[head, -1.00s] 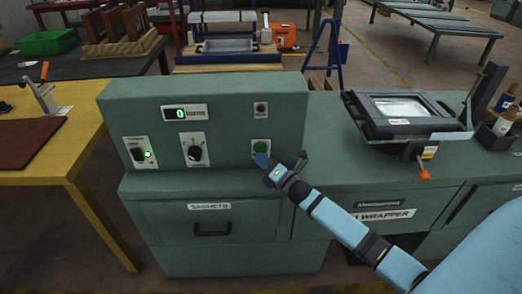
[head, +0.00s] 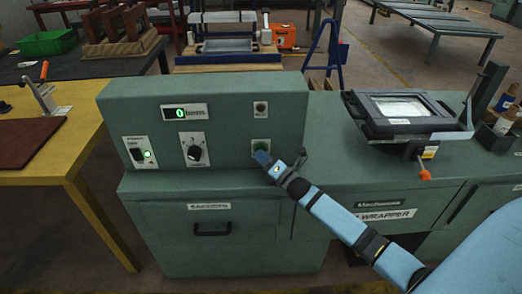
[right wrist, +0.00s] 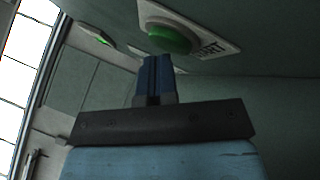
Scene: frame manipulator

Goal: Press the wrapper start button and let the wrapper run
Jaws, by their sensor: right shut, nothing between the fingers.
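The wrapper's green control cabinet (head: 225,108) stands in the middle of the head view. The green start button (head: 260,144) is at its lower right; in the right wrist view the button (right wrist: 169,39) is domed, beside a plate lettered "START". My right gripper (head: 262,157) is shut and empty, its blue fingertips at the button's lower edge in the head view. In the right wrist view the fingertips (right wrist: 154,62) are just below the button; I cannot tell whether they touch it. My left gripper is not in view.
The panel also has a counter (head: 184,113) showing 0, a black knob (head: 194,153), a lit green power switch (head: 140,152) and a small dark lamp (head: 260,108). The wrapper's black frame (head: 400,112) with an orange-knobbed lever sits on the bench at right.

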